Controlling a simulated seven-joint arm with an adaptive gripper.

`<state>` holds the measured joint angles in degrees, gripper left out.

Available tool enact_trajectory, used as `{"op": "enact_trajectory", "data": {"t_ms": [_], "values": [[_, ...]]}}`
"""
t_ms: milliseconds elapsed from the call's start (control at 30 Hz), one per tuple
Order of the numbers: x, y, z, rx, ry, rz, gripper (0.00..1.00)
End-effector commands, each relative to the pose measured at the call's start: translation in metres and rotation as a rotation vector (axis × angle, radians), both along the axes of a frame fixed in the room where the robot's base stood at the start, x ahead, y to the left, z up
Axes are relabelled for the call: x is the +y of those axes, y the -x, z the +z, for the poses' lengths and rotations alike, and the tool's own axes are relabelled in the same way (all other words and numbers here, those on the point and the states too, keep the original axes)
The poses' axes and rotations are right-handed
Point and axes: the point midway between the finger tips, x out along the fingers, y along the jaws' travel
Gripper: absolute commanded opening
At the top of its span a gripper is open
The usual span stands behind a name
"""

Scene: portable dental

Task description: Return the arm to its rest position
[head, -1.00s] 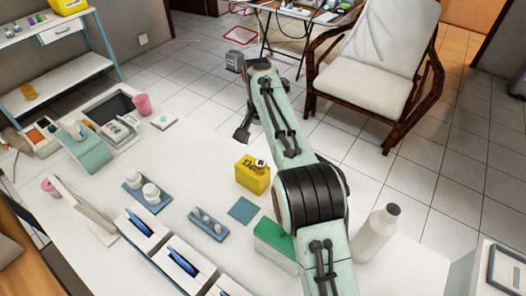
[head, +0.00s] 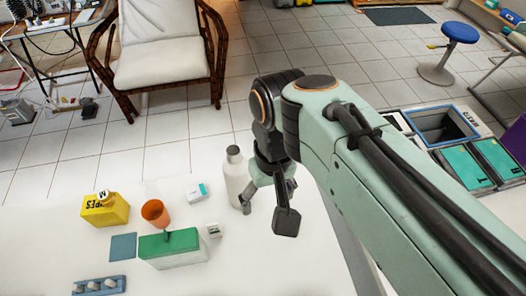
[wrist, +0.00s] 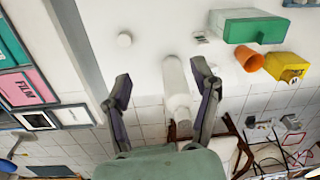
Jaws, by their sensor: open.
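My gripper (head: 266,208) is open and empty, with its fingers pointing down by the right part of the white table (head: 190,285). In the head view it is just right of a white bottle (head: 234,180) with a grey cap, and one finger overlaps the bottle's edge. In the wrist view my two dark fingers (wrist: 162,88) are spread wide. The bottle (wrist: 176,85) shows between them there, seemingly beyond the fingertips; I cannot tell the exact gap. My pale green arm reaches in from the lower right of the head view.
Left of the bottle are a white and teal box (head: 196,193), an orange cup (head: 155,213), a green-topped box (head: 170,248) and a yellow box (head: 104,210). Dark drawers with teal boxes (head: 467,158) stand at right. A chair (head: 160,50) and a blue stool (head: 459,33) stand on the floor.

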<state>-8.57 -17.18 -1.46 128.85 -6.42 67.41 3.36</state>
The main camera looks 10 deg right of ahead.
Motion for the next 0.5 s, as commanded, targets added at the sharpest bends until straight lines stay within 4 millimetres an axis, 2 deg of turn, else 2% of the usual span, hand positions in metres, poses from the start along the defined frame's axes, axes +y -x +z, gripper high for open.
{"op": "enact_trajectory", "data": {"t_ms": [33, 100, 200, 300, 500], "values": [[-0.011, 0.024, -0.009, 0.003, -0.004, -0.025, 0.62], [-0.018, 0.049, -0.021, 0.009, -0.009, -0.044, 0.62], [-0.023, 0.07, -0.032, 0.015, -0.013, -0.06, 0.62], [-0.024, 0.077, -0.037, 0.02, -0.014, -0.064, 0.62], [-0.024, 0.078, -0.038, 0.022, -0.014, -0.064, 0.62]]}}
